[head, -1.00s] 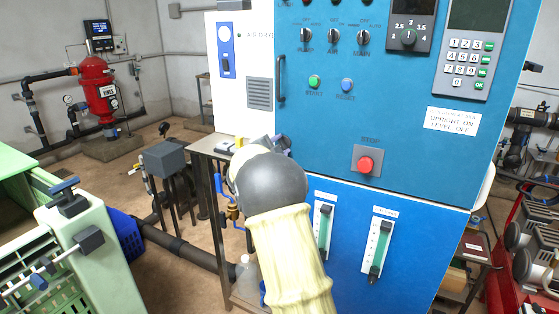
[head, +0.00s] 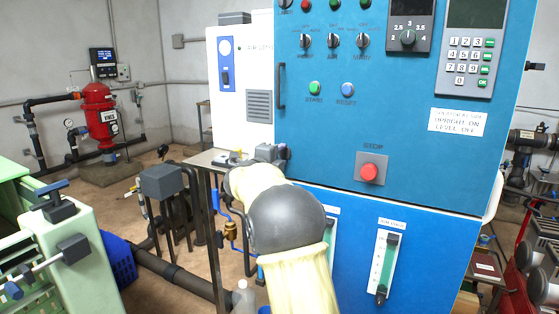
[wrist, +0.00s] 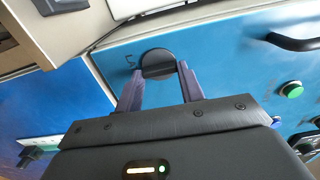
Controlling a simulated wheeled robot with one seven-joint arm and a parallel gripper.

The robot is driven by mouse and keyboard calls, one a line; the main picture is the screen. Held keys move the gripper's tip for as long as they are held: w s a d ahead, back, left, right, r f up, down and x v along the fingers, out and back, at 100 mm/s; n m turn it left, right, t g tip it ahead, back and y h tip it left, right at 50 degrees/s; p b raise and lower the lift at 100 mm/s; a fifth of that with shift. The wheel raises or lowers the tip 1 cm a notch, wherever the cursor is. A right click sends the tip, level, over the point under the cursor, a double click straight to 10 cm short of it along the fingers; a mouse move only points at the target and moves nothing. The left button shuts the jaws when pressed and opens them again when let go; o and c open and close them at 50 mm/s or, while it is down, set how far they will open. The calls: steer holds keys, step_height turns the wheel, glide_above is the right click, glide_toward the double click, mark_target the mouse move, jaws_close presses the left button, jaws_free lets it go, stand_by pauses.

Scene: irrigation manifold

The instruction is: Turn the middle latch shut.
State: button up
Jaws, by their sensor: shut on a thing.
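In the wrist view a round black latch (wrist: 157,64) with a raised grip bar sits on a blue panel, with a small dark mark to its left. My gripper (wrist: 160,70) has its two purple fingers on either side of the latch and is shut on it. The bar looks roughly level across that picture. In the head view my gripper (head: 268,152) is at the left edge of the blue cabinet (head: 340,120), mostly behind my arm. The latch is hidden there. I see no other latch, so I cannot confirm that this is the middle one.
A red stop button (head: 369,172), a keypad (head: 468,60) and several knobs are on the cabinet front. A dark handle (wrist: 290,42) is right of the latch in the wrist view. A metal table (head: 207,158) stands left of the cabinet; a green machine (head: 75,262) is at left.

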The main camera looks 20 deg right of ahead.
steer(key=o, duration=1)
steer(key=shift+s, duration=0.1)
steer(key=b+v, duration=0.2)
steer(key=v, duration=1.5)
steer(key=shift+a+f, duration=0.15)
